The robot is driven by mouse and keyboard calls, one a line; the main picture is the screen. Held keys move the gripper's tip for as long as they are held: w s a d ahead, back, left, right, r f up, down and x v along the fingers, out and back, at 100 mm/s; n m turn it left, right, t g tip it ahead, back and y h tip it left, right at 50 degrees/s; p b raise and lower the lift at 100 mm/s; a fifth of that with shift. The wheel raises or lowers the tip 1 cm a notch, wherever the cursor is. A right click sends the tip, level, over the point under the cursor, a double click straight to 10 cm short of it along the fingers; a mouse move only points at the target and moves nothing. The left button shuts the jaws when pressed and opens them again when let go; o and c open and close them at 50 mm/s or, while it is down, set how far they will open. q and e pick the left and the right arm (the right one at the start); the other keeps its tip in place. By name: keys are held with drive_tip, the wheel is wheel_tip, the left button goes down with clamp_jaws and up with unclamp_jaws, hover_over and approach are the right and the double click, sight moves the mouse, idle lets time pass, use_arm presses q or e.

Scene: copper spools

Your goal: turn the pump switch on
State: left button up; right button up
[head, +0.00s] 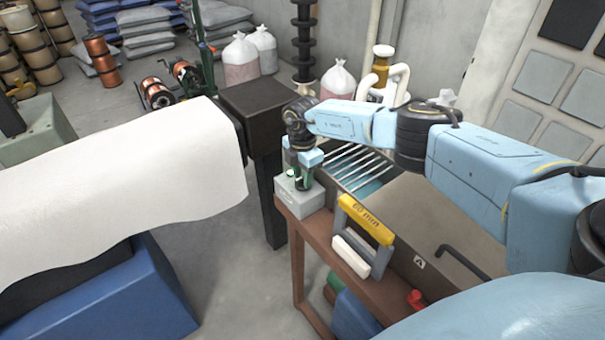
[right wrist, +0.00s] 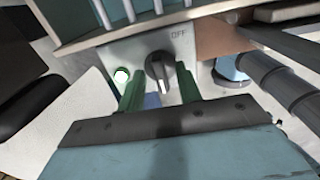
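The pump switch is a dark rotary knob (right wrist: 159,70) on a light grey box, with the word OFF above and to its right in the right wrist view. A small lit round lamp (right wrist: 121,75) sits left of the knob. In the head view the grey switch box (head: 302,201) stands at the corner of a brown bench, its knob hidden by my gripper. My right gripper (head: 299,172) points down at the box. Its green fingers (right wrist: 160,88) are apart, one on each side of the knob, with narrow gaps showing. My left gripper is out of view.
A tank with pale bars (head: 357,165) lies right behind the switch box.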

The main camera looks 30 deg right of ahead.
wheel_tip(320, 180, up, 13)
drive_tip(key=shift+r+b, duration=0.2)
drive_tip(key=shift+b, duration=0.15)
idle(0.5)
